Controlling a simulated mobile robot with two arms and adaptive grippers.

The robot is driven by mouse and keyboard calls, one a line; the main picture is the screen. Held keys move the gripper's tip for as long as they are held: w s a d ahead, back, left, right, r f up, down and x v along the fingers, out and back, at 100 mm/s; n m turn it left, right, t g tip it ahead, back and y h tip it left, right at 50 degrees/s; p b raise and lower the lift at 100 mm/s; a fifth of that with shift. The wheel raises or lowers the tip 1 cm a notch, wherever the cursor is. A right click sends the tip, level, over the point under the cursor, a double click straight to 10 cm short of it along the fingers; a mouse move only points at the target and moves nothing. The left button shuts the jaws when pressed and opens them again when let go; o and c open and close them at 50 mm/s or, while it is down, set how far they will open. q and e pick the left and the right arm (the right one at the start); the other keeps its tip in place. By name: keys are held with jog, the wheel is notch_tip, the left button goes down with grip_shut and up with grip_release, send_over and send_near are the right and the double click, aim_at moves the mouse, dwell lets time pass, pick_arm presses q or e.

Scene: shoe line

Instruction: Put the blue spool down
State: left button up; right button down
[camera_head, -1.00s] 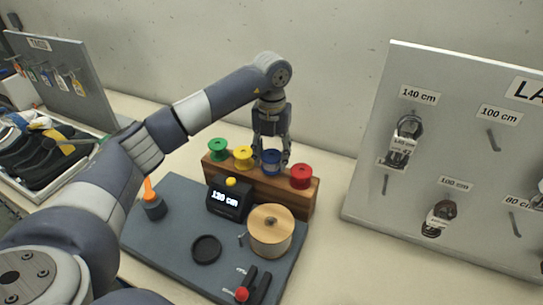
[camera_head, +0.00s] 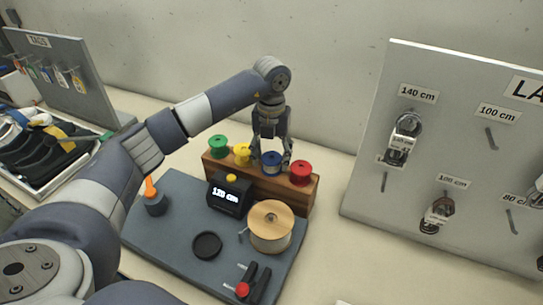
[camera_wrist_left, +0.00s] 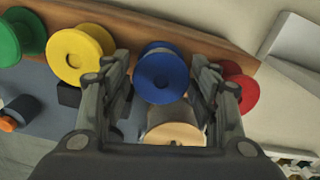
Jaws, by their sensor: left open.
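The blue spool (camera_head: 271,163) sits on the wooden rack (camera_head: 262,185), between the yellow spool (camera_head: 242,153) and the red spool (camera_head: 300,172). My left gripper (camera_head: 270,150) is open above and just behind the blue spool. In the left wrist view the blue spool (camera_wrist_left: 162,74) shows between the spread fingers of the left gripper (camera_wrist_left: 162,95), with gaps on both sides. My right gripper is in neither view.
The green spool (camera_head: 217,144) stands at the rack's left end. In front, a grey board (camera_head: 178,235) holds a display reading 120 cm (camera_head: 229,195), a wooden-topped drum (camera_head: 270,226) and a black dish (camera_head: 206,246). A pegboard (camera_head: 375,150) stands at right.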

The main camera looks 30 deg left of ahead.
aim_at(272, 157)
pick_arm(q)
notch_tip(272, 157, up, 12)
jog(key=b, duration=0.2)
jog(key=shift+f, duration=0.15)
dwell(0.5)
